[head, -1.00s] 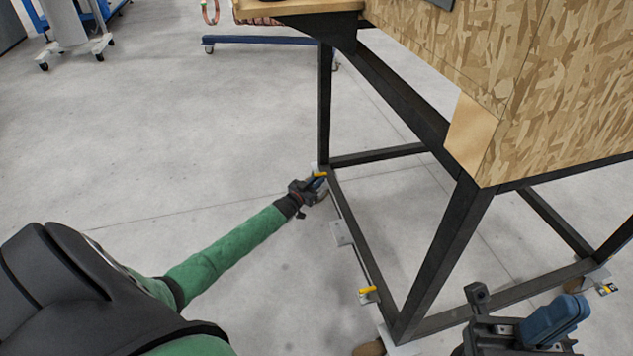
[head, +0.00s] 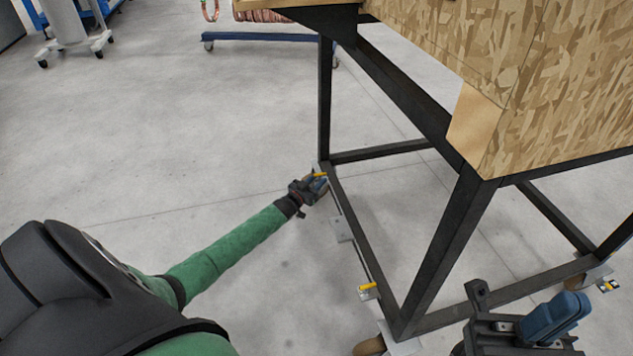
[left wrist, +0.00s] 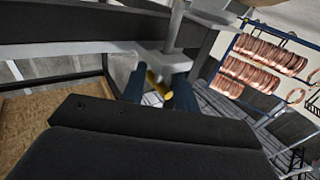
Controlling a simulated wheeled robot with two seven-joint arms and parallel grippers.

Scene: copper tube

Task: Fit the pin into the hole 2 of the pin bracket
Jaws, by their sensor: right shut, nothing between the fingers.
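A yellow-handled pin (head: 319,175) is at the far lower corner of the dark metal frame, by its bracket. My left gripper (head: 313,184) reaches it at the end of the green-sleeved arm. In the left wrist view the yellow pin (left wrist: 157,84) lies between the two blue fingers (left wrist: 159,90), below a grey upright post and bracket (left wrist: 169,57). The fingers are apart, but I cannot tell whether they clamp the pin. The bracket's holes are too small or hidden to make out. My right gripper (head: 556,318) is shut and empty at the lower right.
A second yellow pin (head: 367,288) sits along the near part of the frame. Another yellow part (head: 608,285) shows at the right corner. The frame (head: 445,262) carries a wooden box (head: 547,85). Copper coils (left wrist: 262,62) hang behind.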

